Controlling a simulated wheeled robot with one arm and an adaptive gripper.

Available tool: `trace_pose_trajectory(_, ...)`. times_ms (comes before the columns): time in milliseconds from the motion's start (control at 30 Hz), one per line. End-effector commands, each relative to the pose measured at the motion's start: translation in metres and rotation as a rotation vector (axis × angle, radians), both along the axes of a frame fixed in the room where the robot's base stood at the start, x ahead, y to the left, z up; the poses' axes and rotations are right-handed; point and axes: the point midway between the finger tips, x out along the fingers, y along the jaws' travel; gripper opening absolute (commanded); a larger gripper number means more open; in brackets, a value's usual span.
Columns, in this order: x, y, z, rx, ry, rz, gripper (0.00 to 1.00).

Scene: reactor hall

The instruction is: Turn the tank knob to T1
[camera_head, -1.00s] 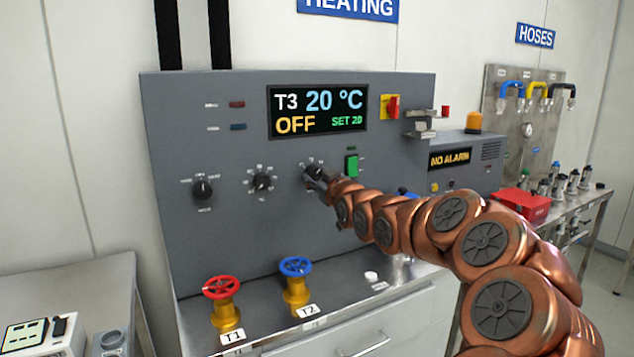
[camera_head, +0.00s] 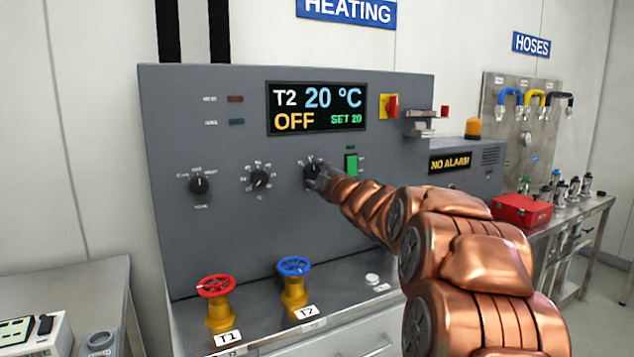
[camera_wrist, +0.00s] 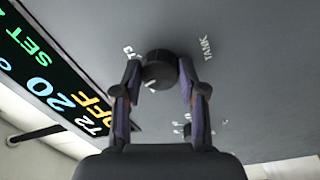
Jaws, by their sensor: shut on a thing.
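The tank knob (camera_head: 310,172) is a round black knob on the grey heating panel (camera_head: 230,110), the rightmost of three in a row. My gripper (camera_head: 320,179) is at this knob. In the wrist view the tank knob (camera_wrist: 158,71) sits between the two fingers of my gripper (camera_wrist: 160,85), which are shut on its sides. The word TANK and small position labels are printed around it; most labels are too small or partly hidden. The panel display (camera_head: 317,108) reads T2, 20 °C, OFF, SET 20.
Two other black knobs are to the left, the middle one (camera_head: 260,179) and the left one (camera_head: 200,186). A green switch (camera_head: 351,164) is close to my gripper. A red valve wheel (camera_head: 216,286) and a blue one (camera_head: 293,266) stand below. A red box (camera_head: 522,210) is at right.

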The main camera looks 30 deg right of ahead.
Motion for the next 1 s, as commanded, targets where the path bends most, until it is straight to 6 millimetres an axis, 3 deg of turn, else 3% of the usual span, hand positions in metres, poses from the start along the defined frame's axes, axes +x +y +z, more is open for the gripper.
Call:
trace_pose_trajectory(500,-0.0003,-0.0021,-0.0028,-0.465,0.042,-0.002,0.06)
trace_pose_trajectory(1000,0.0001,-0.0015,-0.0004,-0.688,0.061,0.0,0.06)
